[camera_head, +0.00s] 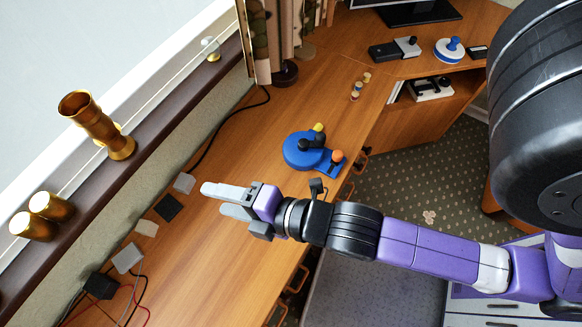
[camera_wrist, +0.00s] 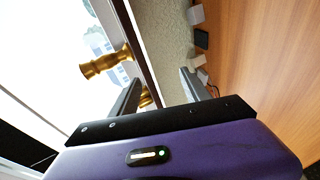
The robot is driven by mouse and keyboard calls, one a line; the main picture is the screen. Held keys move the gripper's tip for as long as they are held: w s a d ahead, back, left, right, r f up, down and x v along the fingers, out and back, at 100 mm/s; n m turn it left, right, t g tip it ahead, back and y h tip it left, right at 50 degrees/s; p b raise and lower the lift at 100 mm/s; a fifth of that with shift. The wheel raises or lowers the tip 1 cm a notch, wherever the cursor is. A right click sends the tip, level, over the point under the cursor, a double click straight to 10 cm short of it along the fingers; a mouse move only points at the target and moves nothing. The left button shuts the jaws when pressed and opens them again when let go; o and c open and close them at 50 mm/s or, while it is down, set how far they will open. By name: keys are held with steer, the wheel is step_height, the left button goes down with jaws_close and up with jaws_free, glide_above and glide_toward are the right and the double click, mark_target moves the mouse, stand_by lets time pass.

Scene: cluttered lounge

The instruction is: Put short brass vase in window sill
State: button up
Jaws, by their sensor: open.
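My gripper (camera_head: 214,200) is open and empty above the wooden desk, its fingers pointing left toward the window sill (camera_head: 176,112). Two short brass pieces, one (camera_head: 53,206) just behind the other (camera_head: 32,226), stand close together at the sill's near left end. A taller flared brass vase (camera_head: 92,118) stands farther along the sill. I cannot tell for certain which is the short brass vase. In the wrist view a flared brass vase (camera_wrist: 104,62) is beyond the left finger, and a brass piece (camera_wrist: 147,99) is partly hidden behind that finger.
Several small dark and pale blocks, including a black one (camera_head: 168,207), line the desk's wall side with cables. A blue joystick base (camera_head: 297,151) sits on the desk (camera_head: 232,150) beyond my gripper. A small glass item (camera_head: 211,48) stands on the far sill. Bare sill lies between it and the flared vase.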

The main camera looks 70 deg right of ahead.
steer(key=s+d+r+m, duration=0.1)
steer(key=s+m, duration=0.6)
steer(key=m, duration=0.1)
steer(key=s+d+r+m, duration=0.2)
steer(key=s+m, duration=0.6)
steer(key=shift+m+t, duration=0.4)
steer(key=shift+f, duration=0.15)
